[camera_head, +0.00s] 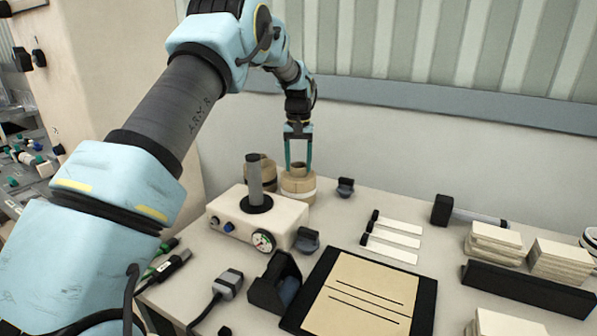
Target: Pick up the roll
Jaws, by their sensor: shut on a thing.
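The roll (297,190) is a tan kraft roll with a pale band and an open core, at the back left of the table. My gripper (298,164) points down over it, with its teal fingers reaching to the roll's top at the core. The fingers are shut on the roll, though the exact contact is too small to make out. The roll looks upright and at table level; I cannot tell whether its underside touches the table.
A cream unwind box (285,222) with the grey upright spindle (254,180), knobs and a gauge stands in front of the rolls. A black-edged board with a kraft sheet (358,295) lies front centre. White strips (392,243) and card stacks (494,240) lie to the right.

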